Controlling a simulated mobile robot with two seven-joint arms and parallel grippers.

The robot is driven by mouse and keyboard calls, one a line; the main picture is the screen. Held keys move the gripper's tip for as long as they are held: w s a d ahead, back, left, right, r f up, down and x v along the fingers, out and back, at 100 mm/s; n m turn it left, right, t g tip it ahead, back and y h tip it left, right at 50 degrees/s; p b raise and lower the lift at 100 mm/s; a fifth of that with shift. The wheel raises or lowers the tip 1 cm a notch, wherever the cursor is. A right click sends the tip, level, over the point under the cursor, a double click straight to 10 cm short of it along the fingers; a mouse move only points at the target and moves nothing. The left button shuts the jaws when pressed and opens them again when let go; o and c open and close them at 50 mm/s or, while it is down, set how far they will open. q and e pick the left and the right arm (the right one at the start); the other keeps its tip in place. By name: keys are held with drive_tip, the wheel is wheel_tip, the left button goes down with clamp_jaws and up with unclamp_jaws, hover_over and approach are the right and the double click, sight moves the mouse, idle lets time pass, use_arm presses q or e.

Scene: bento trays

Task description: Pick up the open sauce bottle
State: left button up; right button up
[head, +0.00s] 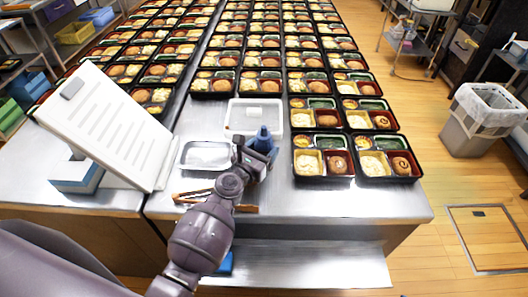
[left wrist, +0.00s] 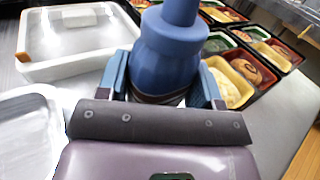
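The sauce bottle (head: 263,136) is blue with a narrow nozzle on top and stands upright on the steel table. In the left wrist view the bottle (left wrist: 168,50) fills the space between my fingers, with a dark band low on its body. My left gripper (head: 256,152) is at the bottle's body. In the left wrist view its two blue finger pads (left wrist: 165,82) lie against the bottle's sides, one on each side. The gripper appears shut on it. Whether its nozzle is open cannot be seen. My right gripper is not in view.
Beside the bottle are a white tray (head: 233,125) holding a small white item and a metal tray (head: 181,157). Several bento trays (head: 308,178) stand close on the right. A tilted white board (head: 106,133) is at left. Bare table lies in front right.

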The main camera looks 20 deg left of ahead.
sight(263, 129)
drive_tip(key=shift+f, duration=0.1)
use_arm(q)
drive_tip(key=shift+r+p, duration=0.3)
drive_tip(key=shift+r, duration=0.05)
wheel_tip(263, 129, up, 4)
drive_tip(key=p, duration=0.4)
drive_tip(key=shift+f, duration=0.1)
wheel_tip(263, 129, up, 2)
drive_tip(key=shift+r+p, duration=0.1)
drive_tip(key=shift+p, duration=0.25)
drive_tip(key=shift+r, duration=1.7)
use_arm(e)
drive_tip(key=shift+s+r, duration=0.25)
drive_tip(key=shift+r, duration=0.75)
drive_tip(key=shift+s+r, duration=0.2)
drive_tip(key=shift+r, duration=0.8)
use_arm(q)
drive_tip(key=shift+o, duration=0.4)
